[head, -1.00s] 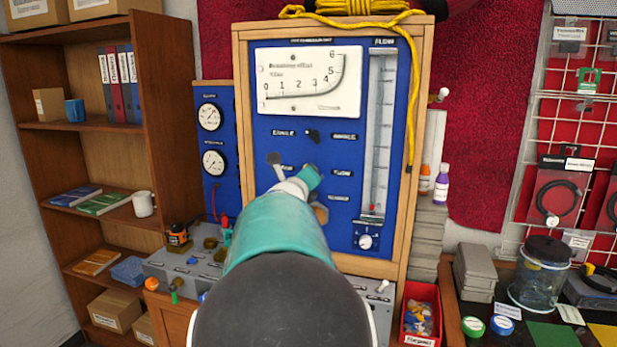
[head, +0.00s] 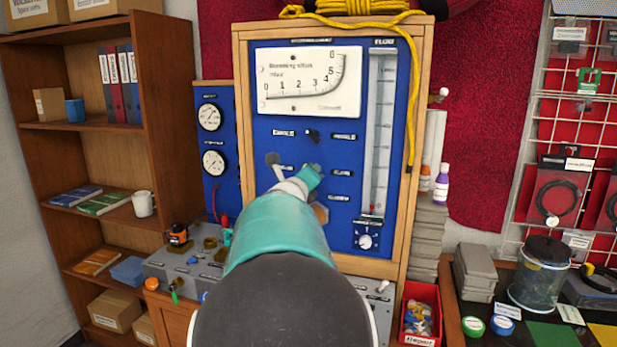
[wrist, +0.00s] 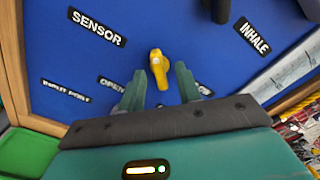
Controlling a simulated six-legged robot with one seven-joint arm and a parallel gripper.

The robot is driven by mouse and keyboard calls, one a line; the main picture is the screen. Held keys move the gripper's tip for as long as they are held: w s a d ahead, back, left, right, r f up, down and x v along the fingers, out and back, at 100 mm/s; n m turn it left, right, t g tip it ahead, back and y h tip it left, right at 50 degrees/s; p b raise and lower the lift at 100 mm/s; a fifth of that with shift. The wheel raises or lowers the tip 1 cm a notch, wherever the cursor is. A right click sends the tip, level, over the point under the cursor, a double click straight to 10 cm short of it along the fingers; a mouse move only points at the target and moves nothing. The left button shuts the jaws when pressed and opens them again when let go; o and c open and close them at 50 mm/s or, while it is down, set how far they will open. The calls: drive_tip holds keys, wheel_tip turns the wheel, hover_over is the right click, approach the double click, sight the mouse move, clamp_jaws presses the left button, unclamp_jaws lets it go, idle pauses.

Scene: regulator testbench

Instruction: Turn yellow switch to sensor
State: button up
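The yellow switch (wrist: 158,68) is on the blue panel in the wrist view. Its handle stands nearly upright in that picture, slightly tilted. The white-on-black SENSOR label (wrist: 97,27) is up and left of it. My gripper (wrist: 159,82) is open, with one teal finger on each side of the switch and a visible gap on both sides. In the head view my teal gripper (head: 313,175) is at the panel's middle, and the yellow switch is hidden there.
A black knob (wrist: 217,9) is close, up and right of the switch, near the INHALE label (wrist: 254,37). The OPEN label (wrist: 111,82) is partly behind the left finger. A wooden frame (head: 409,150) edges the panel. A clear flow tube (head: 381,130) stands on the right.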

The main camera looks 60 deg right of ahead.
drive_tip(key=s+a, duration=0.2)
drive_tip(key=a, duration=1.1)
drive_tip(key=shift+a, duration=0.3)
